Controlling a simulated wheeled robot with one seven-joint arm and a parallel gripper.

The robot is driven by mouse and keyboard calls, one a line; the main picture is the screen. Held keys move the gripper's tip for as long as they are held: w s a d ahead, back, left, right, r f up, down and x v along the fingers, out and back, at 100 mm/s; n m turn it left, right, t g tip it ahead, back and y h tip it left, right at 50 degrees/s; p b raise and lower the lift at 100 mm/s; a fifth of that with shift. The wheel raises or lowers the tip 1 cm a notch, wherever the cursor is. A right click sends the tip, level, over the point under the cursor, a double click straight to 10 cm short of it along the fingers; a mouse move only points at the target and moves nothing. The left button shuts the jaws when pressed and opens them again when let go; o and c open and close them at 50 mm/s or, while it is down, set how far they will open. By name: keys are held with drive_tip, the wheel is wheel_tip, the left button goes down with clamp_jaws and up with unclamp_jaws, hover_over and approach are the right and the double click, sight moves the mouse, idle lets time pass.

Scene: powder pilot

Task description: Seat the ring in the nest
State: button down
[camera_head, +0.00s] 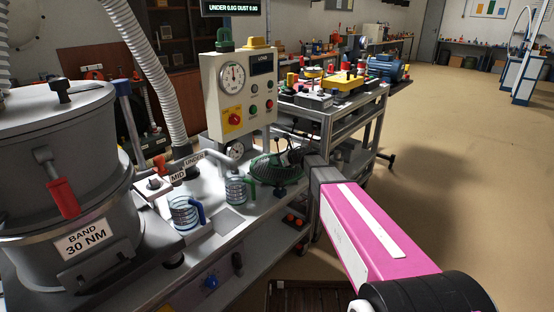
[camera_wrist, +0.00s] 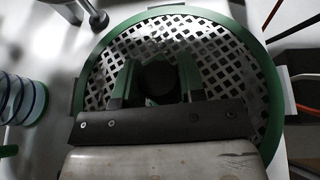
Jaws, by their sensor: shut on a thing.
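The ring is a green-rimmed disc with a perforated mesh (camera_head: 266,172), over the right part of the grey bench in the head view. In the wrist view its green rim (camera_wrist: 262,60) fills most of the picture. My gripper (camera_wrist: 155,80) is shut on a dark round knob at the middle of the mesh; in the head view my gripper (camera_head: 296,157) reaches in from the right. Pale tabs (camera_wrist: 302,72) stand around the rim, apparently part of the nest. The nest's seat is hidden under the ring, and I cannot tell whether the ring touches it.
Clear jugs with coloured bands, one blue (camera_head: 184,212) and one green (camera_head: 236,190), stand left of the ring. A control box with a gauge (camera_head: 240,90) stands behind. A large grey drum (camera_head: 60,180) is at left.

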drive_tip(key=shift+f, duration=0.55)
idle(0.4)
drive_tip(key=c, duration=0.6)
unclamp_jaws()
